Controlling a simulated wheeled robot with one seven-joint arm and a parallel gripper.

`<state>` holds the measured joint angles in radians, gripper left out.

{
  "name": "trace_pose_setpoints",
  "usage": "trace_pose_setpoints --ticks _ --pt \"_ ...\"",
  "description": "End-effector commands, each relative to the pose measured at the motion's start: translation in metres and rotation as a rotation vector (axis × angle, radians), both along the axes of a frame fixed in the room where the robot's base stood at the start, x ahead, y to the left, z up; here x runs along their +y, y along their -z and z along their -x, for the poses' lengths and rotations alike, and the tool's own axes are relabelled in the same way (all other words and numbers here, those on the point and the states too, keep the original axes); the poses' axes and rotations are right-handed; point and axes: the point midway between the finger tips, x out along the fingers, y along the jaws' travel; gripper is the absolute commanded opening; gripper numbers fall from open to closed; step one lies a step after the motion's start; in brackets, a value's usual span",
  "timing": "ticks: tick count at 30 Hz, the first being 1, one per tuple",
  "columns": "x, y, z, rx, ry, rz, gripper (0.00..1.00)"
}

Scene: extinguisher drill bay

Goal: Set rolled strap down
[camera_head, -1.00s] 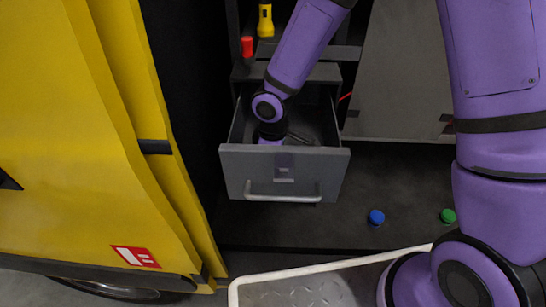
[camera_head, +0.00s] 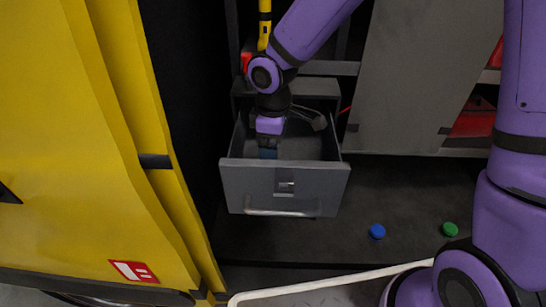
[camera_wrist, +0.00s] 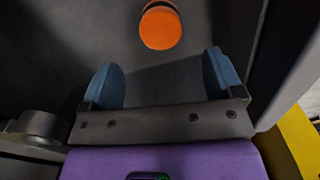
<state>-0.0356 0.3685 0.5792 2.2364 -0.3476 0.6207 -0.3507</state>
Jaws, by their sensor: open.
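An orange round thing with a dark edge, which looks like the rolled strap (camera_wrist: 160,28), lies on the drawer floor in the wrist view. It is just beyond my fingertips and apart from them. In the head view it is hidden. My gripper (camera_head: 268,152) points down into the open grey drawer (camera_head: 285,190), behind its front panel. In the wrist view, my gripper (camera_wrist: 165,85) has its two blue fingers wide apart with nothing between them.
A grey rounded item (camera_head: 318,122) is at the drawer's right side. A yellow flashlight (camera_head: 265,25) and a red item (camera_head: 246,62) are behind my arm. A blue cap (camera_head: 377,231) and a green cap (camera_head: 450,229) lie on the dark floor. A yellow panel (camera_head: 70,150) stands at left.

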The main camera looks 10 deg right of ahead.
Motion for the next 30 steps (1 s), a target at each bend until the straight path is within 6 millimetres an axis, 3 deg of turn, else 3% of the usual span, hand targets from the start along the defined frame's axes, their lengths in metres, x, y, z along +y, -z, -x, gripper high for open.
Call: trace_pose_setpoints --ticks 7,30 --pt "0.0 -0.02 0.0 0.0 -0.001 0.0 0.86" --pt "0.0 -0.021 0.0 0.001 -0.001 0.0 0.86"
